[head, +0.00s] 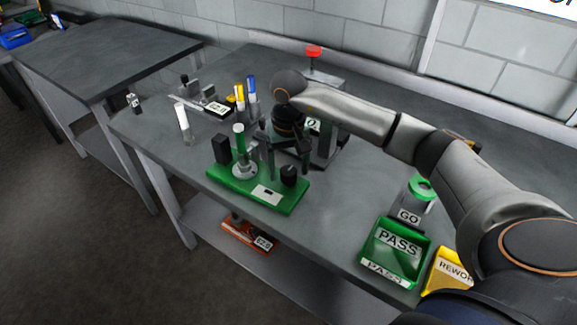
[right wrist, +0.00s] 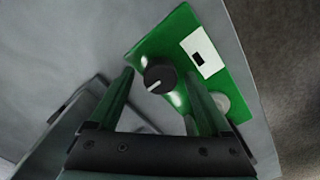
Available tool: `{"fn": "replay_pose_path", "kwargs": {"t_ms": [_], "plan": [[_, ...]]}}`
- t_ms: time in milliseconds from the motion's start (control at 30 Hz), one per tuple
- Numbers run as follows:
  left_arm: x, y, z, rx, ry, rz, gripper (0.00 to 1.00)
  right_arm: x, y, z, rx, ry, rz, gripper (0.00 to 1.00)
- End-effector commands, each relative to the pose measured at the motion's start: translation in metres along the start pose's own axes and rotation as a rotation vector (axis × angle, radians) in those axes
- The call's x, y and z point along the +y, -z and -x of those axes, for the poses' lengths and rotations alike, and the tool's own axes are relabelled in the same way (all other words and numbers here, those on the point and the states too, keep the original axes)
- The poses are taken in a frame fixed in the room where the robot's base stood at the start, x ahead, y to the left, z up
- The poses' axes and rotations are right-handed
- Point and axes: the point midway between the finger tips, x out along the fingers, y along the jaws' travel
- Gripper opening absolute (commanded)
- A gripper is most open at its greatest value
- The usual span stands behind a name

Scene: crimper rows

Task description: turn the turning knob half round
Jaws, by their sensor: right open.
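The turning knob (head: 289,175) is a round black knob near the right end of the green base (head: 228,183). In the right wrist view the knob (right wrist: 158,76) carries a white line on its face, and the green base (right wrist: 180,30) runs past it. My right gripper (head: 287,164) is over the knob, pointing down. In the wrist view its open fingers (right wrist: 163,88) stand on either side of the knob, with a gap on both sides. The knob is not gripped. How far above it the fingertips are is hard to tell. My left gripper is not in view.
A press with a red top (head: 314,51) is behind my gripper. Pens (head: 251,88) stand at the back left. PASS (head: 397,246) and rework bins (head: 447,270) are at the right front.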

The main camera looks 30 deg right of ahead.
Motion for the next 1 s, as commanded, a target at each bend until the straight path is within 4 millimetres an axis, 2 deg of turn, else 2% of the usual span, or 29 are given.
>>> {"fn": "replay_pose_path", "kwargs": {"t_ms": [200, 900, 1000], "plan": [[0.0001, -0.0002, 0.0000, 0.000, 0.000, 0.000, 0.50, -0.0002, -0.0001, -0.0004, 0.000, 0.000, 0.000, 0.81], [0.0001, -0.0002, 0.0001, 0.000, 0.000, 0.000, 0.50, -0.0002, -0.0002, 0.0000, -0.001, 0.000, 0.000, 0.03], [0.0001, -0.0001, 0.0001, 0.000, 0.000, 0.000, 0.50, -0.0002, -0.0002, 0.0001, -0.001, 0.000, 0.000, 0.00]]}}
